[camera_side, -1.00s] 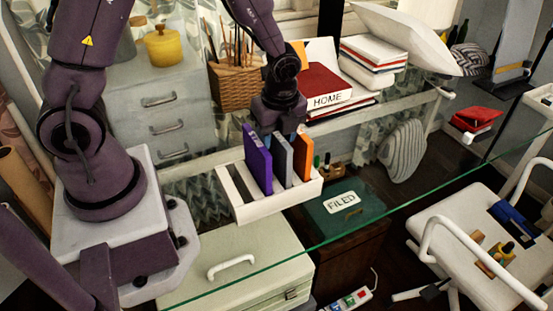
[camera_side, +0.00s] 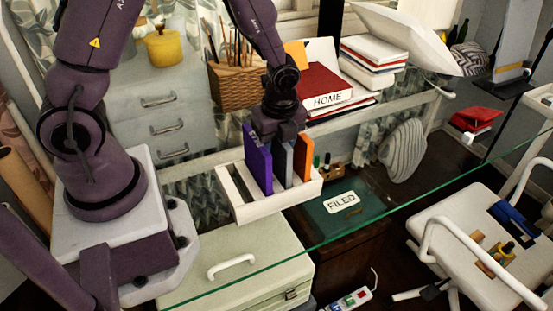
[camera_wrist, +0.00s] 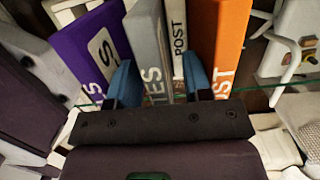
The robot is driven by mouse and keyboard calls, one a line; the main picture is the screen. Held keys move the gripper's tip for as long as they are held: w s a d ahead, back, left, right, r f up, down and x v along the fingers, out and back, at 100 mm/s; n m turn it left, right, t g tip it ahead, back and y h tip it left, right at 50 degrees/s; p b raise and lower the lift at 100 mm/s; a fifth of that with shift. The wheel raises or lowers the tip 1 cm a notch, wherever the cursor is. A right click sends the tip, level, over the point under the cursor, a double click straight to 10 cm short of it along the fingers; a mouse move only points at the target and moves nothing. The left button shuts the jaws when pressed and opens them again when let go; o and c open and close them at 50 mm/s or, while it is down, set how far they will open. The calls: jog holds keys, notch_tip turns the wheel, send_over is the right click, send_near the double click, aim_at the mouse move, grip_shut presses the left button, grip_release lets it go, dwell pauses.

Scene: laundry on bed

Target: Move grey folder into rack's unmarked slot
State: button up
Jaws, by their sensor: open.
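The white rack (camera_side: 262,212) stands on the glass desk and holds a purple folder (camera_side: 257,160), the grey folder (camera_side: 281,166) and an orange folder (camera_side: 303,158), all upright. In the wrist view the grey folder (camera_wrist: 147,45) has partly hidden lettering ending in "TES". My gripper (camera_wrist: 161,88) is open, with one blue finger on each side of the grey folder. In the side view my gripper (camera_side: 279,138) is low over the folders, its fingertips largely hidden. I cannot tell whether the fingers touch the folder. The rack's left part, beside the purple folder, is empty.
The purple and orange folders stand close on either side of my gripper. Red HOME books (camera_side: 322,88) and a wicker basket (camera_side: 235,88) are behind. A green FILED box (camera_side: 345,215) shows right of the rack, seen through the glass.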

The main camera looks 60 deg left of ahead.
jog(key=shift+c, duration=0.3)
grip_shut()
